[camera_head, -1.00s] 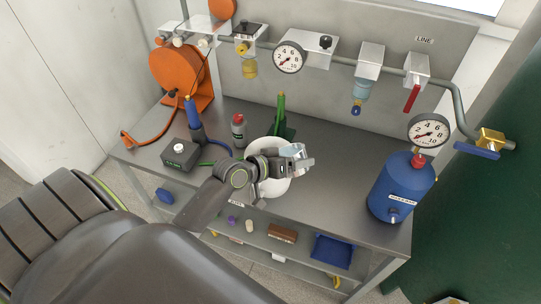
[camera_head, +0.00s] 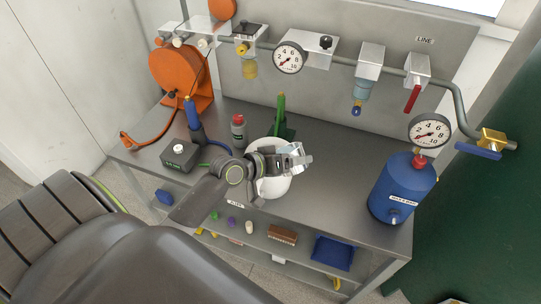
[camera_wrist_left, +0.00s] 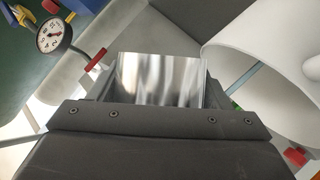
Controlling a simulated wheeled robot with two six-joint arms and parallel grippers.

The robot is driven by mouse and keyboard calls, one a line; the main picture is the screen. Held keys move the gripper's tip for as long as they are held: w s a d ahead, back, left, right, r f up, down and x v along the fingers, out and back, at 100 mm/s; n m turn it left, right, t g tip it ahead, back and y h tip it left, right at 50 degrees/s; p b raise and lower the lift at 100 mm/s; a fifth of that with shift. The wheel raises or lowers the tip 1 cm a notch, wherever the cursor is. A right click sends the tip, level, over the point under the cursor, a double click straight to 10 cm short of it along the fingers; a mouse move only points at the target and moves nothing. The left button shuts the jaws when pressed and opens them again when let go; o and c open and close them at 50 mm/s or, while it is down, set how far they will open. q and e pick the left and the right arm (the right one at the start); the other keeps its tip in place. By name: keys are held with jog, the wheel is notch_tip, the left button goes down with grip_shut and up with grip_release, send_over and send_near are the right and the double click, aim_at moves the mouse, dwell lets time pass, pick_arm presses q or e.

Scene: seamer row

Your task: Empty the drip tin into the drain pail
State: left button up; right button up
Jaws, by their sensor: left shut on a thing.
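My left gripper (camera_head: 290,160) is over the white drain pail (camera_head: 273,187) on the bench. It is shut on a shiny metal drip tin (camera_head: 303,153), which shows just beyond the fingers. In the left wrist view the tin (camera_wrist_left: 160,80) is a bright metal wall between the dark fingers. The pail (camera_wrist_left: 265,50) stands close on the right there, its inside partly in view. My wrist hides part of the pail in the head view, and the contents of tin and pail cannot be seen. My right gripper is not in view.
A blue tank with a gauge (camera_head: 402,190) stands at the bench's right end. A red-capped bottle (camera_head: 238,130), green-handled tool (camera_head: 281,115), blue-handled tool (camera_head: 194,115) and dark box (camera_head: 179,156) stand left and behind. Piping with a gauge (camera_head: 289,57) runs above. The bench between pail and tank is clear.

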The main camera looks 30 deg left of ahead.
aim_at(295, 148)
pick_arm(q)
jog(key=shift+w+a+r+n+h, duration=0.1)
jog(key=shift+a+r+n+h, duration=0.1)
jog(key=shift+r+n+h, duration=0.35)
dwell(1.1)
jog(key=shift+a+r+n+h+b, duration=0.25)
jog(key=shift+r+n+h, duration=0.3)
jog(key=shift+n, duration=0.5)
dwell(1.4)
jog(key=shift+w+a+f+n+h+b, duration=0.15)
jog(key=shift+f+n+h+b, duration=0.35)
jog(key=shift+b, duration=0.5)
dwell(0.3)
jog(key=shift+w+a+r+n+h+b, duration=0.1)
jog(key=shift+a+r+n+h+b, duration=0.05)
jog(key=shift+a+n+b, duration=0.3)
jog(key=shift+w+a+r+n+h+b, duration=0.1)
jog(key=shift+a+r+n+h+b, duration=0.05)
jog(key=shift+a+n+b, duration=0.3)
dwell(0.5)
jog(key=shift+w+a+f+n+t+h+b, duration=0.1)
jog(key=shift+a+f+n+t+h+b, duration=0.3)
jog(key=shift+b, duration=0.7)
